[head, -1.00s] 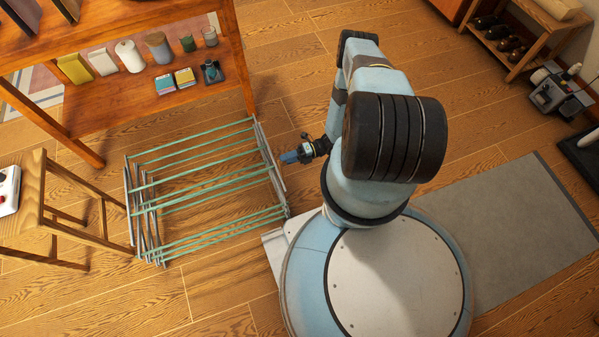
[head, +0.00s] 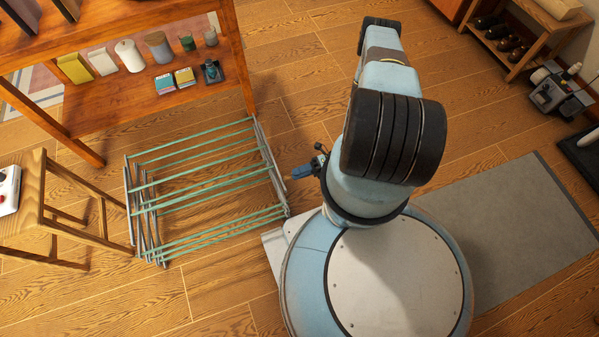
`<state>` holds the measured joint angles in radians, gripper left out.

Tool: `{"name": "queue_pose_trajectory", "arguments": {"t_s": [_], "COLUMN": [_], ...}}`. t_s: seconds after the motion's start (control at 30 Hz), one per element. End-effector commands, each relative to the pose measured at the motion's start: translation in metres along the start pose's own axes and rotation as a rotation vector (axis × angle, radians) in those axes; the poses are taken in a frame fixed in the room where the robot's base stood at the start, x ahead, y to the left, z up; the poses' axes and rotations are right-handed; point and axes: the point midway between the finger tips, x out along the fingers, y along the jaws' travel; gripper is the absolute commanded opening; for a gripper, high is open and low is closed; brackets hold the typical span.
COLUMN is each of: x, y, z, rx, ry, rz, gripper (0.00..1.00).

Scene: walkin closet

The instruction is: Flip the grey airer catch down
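The airer (head: 205,180), a low frame with pale green rails and grey metal ends, stands on the floor left of my base. The grey catch cannot be made out at this size. My gripper (head: 300,172) shows as a small blue end just right of the airer's right end frame, with a small gap seen between them. My arm hides most of the wrist. Whether the fingers are open or shut does not show.
A wooden shelf unit (head: 150,100) with jars and small boxes stands behind the airer. A wooden stool (head: 40,215) stands close on its left. A grey mat (head: 520,225) lies to the right. A shoe rack (head: 515,45) is at the far right. Floor behind my arm is clear.

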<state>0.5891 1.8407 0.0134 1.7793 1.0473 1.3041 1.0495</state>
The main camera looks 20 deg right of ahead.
Motion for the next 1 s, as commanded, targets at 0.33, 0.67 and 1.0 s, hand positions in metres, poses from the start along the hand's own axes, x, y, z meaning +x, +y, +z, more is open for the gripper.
{"name": "queue_pose_trajectory", "arguments": {"t_s": [0.33, 0.67, 1.0], "x": [0.0, -0.011, -0.044], "y": [0.0, 0.013, 0.071], "z": [0.0, 0.02, 0.083], "rx": [0.0, -0.063, -0.292], "ry": [0.0, 0.038, 0.187], "rz": [0.0, -0.019, -0.077], "gripper": [0.39, 0.39, 0.39]}}
